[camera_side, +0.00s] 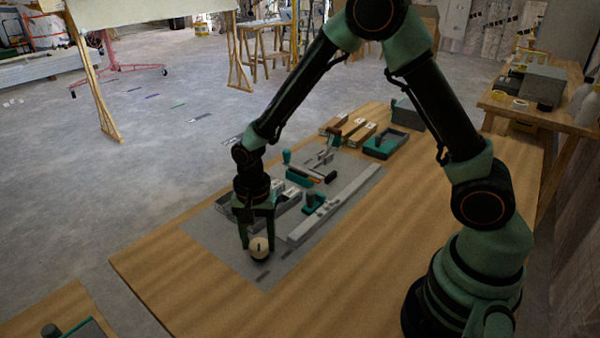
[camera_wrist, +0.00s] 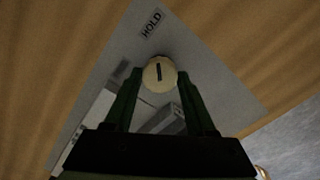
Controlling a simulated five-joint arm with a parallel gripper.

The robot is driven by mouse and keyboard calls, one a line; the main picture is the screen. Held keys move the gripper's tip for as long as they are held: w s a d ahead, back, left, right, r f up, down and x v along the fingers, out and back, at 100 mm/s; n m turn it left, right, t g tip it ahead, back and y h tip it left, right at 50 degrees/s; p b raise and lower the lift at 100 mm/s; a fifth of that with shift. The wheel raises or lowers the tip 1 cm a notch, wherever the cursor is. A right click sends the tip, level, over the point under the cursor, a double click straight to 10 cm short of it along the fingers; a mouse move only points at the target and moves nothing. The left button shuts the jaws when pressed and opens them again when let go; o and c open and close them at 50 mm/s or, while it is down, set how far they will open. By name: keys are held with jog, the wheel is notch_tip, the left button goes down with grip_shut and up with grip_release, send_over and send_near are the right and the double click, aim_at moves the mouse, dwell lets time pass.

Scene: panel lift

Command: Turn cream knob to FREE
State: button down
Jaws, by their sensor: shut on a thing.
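The cream knob (camera_side: 260,248) sits on the grey panel (camera_side: 222,240) near its front corner. It shows from above in the wrist view (camera_wrist: 159,73), with a dark line running nearly up and down the picture. A label reading HOLD (camera_wrist: 151,22) lies above the knob there, roughly in line with the mark. Another dark label (camera_wrist: 118,70) lies left of the knob, too dim to read. My gripper (camera_side: 257,242) points down with its fingers shut on the knob, one on each side; both fingers also show in the wrist view (camera_wrist: 160,82).
Behind the knob, the panel carries grey rails (camera_side: 330,205), a teal-based fixture (camera_side: 313,203) and a teal-handled lever (camera_side: 287,157). A grey and teal tray (camera_side: 385,145) stands farther back. Bare wooden table (camera_side: 180,275) lies left and in front of the panel.

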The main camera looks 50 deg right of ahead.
jog(key=shift+n, duration=0.3)
jog(key=n, duration=0.8)
jog(key=shift+n, duration=0.4)
jog(key=n, duration=0.4)
jog(key=shift+n, duration=0.3)
jog(key=shift+d+n, duration=0.1)
jog(key=shift+n, duration=1.8)
jog(key=shift+c, duration=1.2)
grip_release()
